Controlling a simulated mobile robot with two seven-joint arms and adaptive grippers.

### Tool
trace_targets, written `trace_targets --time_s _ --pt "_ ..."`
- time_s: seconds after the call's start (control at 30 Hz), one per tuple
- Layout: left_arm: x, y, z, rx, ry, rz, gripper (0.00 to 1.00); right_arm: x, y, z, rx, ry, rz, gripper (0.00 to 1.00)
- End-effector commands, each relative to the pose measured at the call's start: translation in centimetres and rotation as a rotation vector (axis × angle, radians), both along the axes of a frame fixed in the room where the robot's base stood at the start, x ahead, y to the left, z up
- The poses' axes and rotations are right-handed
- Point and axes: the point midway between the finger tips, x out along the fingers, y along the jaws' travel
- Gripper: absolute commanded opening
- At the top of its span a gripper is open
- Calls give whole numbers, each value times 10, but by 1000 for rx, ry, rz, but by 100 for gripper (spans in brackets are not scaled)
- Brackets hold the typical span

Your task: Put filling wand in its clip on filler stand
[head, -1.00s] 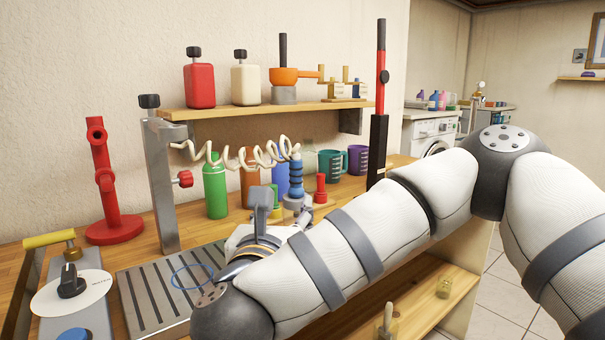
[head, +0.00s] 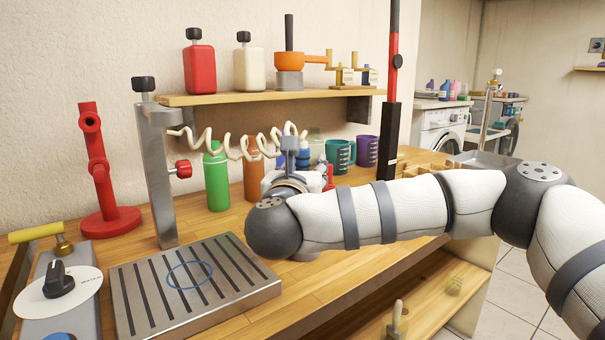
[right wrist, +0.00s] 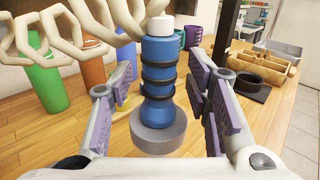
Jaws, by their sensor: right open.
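The filling wand is a blue grip with black rings and a white top; it stands upright in the right wrist view (right wrist: 158,72), its lower end at a round grey base (right wrist: 158,138). A cream coiled hose (head: 238,150) runs between the wand's top and the grey filler stand post (head: 158,180). My right gripper (right wrist: 163,85) is open, one finger on each side of the wand, with gaps visible. I cannot make out the clip. My left gripper is out of view.
Green bottle (head: 216,180) and orange bottle (head: 253,178) stand left of the wand; teal mug (head: 339,156) and purple mug (head: 367,150) stand behind. A tall black-and-red tool (head: 388,130) rises at right. The slotted drip tray (head: 235,290) in front is clear except for a blue ring.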

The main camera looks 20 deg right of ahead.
Motion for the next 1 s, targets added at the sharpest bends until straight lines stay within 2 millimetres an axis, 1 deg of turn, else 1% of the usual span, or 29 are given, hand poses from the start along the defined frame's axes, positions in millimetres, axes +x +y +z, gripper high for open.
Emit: trace_targets --time_s 0.17,0.2,0.27,0.3,0.4,0.67,0.77,0.87,0.97,1.0 --pt "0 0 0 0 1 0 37 1 -1 0 0 0 0 44" --pt "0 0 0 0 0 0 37 1 0 0 0 0 0 42" --pt "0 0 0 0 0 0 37 1 0 0 0 0 0 28" --pt "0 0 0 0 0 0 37 1 0 0 0 0 0 19" --pt "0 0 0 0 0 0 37 1 0 0 0 0 0 0" --pt "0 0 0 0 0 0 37 1 0 0 -1 0 0 0" --pt "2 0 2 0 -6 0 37 0 0 4 -1 -2 -1 0" --pt "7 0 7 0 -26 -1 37 0 0 20 -1 -7 -1 0" --pt "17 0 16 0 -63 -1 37 -3 0 45 0 -17 -2 0" --pt "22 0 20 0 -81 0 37 -11 2 54 -1 -18 1 0"
